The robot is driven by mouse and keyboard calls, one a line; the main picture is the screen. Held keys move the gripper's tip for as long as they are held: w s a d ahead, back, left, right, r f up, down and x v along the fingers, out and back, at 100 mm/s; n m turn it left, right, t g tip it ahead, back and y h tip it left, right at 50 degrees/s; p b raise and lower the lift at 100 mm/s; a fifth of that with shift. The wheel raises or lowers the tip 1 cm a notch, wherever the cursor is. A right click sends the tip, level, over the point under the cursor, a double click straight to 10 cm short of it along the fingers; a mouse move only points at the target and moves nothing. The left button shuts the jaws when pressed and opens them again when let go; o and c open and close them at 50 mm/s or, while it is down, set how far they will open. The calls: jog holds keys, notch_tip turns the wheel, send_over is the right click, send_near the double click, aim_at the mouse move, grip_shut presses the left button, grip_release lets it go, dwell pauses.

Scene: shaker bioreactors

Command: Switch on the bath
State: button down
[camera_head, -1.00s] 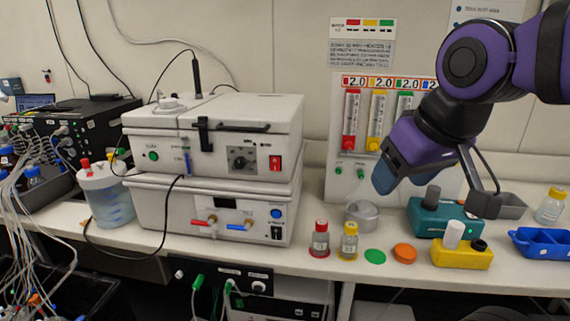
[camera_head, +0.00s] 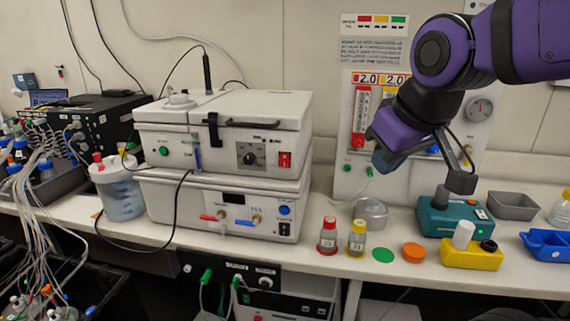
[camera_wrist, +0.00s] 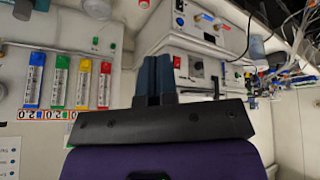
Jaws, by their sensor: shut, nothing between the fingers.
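A white lidded bath unit (camera_head: 222,140) stands on top of another white unit (camera_head: 220,205) on the bench. The upper front has a red rocker switch (camera_head: 284,160), a black dial (camera_head: 250,154) and a green button. The lower front has red and blue taps, a dark display, a blue button and a black switch (camera_head: 284,229). My gripper (camera_head: 382,162) is to the right of the stack, in the air in front of the flowmeter panel, apart from both units. In the wrist view its blue fingers (camera_wrist: 154,78) are together and empty, with the red switch (camera_wrist: 177,62) just beyond them to the right.
A flowmeter panel (camera_head: 353,185) stands behind my gripper. Two small bottles, red-capped (camera_head: 328,237) and yellow-capped (camera_head: 357,240), stand right of the stack. A metal pot (camera_head: 371,212), teal device (camera_head: 452,216) and yellow block (camera_head: 470,258) are farther right. A black cable hangs over the stack's left front.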

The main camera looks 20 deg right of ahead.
aim_at(284, 160)
jog(key=w+a+f+n, duration=0.1)
jog(key=w+a+n, duration=0.1)
jog(key=w, duration=0.5)
jog(key=w+a+f+n+t, duration=0.1)
jog(key=w+a+f+n, duration=0.1)
jog(key=w+n, duration=0.2)
jog(key=w+a+f+n+y, duration=0.1)
jog(key=w+a+f+n, duration=0.1)
jog(key=w, duration=0.8)
jog(key=shift+a+n, duration=0.5)
jog(key=shift+a, duration=0.1)
jog(key=shift+w, duration=0.1)
jog(key=shift+w+d+f, duration=0.2)
jog(key=shift+w+f, duration=1.25)
jog(key=shift+w, duration=0.05)
jog(key=shift+w+d+f, duration=0.15)
jog(key=shift+w+f, duration=1.3)
jog(key=shift+w, duration=0.1)
jog(key=shift+w+d+f, duration=0.2)
jog(key=shift+w+f, duration=1.25)
jog(key=shift+w, duration=0.05)
